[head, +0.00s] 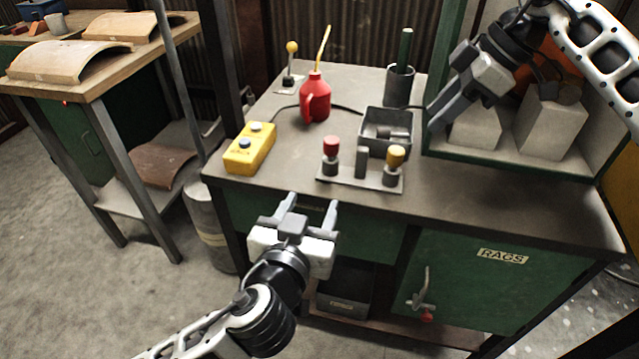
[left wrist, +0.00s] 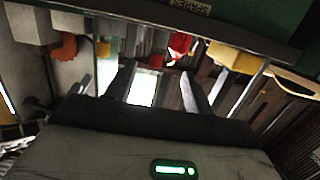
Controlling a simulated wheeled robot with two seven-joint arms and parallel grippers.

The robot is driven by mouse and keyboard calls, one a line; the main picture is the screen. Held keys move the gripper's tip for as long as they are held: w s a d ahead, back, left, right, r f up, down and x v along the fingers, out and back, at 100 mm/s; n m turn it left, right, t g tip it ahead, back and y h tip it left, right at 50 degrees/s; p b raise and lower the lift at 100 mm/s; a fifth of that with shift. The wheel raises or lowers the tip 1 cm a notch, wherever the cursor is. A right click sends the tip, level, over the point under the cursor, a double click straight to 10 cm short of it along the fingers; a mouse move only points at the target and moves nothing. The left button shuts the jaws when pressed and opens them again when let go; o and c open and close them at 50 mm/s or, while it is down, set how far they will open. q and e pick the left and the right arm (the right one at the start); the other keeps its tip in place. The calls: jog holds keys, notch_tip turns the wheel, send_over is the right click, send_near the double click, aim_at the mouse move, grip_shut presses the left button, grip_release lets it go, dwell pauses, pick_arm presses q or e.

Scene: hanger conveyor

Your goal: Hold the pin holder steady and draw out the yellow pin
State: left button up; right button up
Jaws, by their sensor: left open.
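The pin holder (head: 345,184) is a flat grey plate on the bench top near its front edge. The yellow pin (head: 396,158) stands upright at its right end, with its yellow head on a dark collar. A red-headed pin (head: 331,148) stands at the left end, and a short grey post (head: 361,162) between them. My left gripper (head: 311,202) is open and empty at the bench's front edge, apart from the holder; its spread fingers also show in the left wrist view (left wrist: 155,82). My right gripper (head: 433,124) hangs right of and above the yellow pin, touching neither pin; its finger gap is unclear.
A grey open box (head: 398,117) stands right behind the holder. A yellow button box (head: 249,150), a red oil can (head: 315,97) and a dark cup (head: 399,88) are on the bench. A green shelf (head: 480,163) with pale blocks borders the right. Bench room is clear left of the holder.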

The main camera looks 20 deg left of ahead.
aim_at(329, 167)
pick_arm(q)
jog(key=w, duration=0.5)
jog(key=w+f, duration=0.1)
jog(key=w, duration=0.3)
jog(key=w+f, duration=0.1)
jog(key=w, duration=0.4)
jog(key=shift+w+f, duration=0.15)
jog(key=shift+w, duration=0.15)
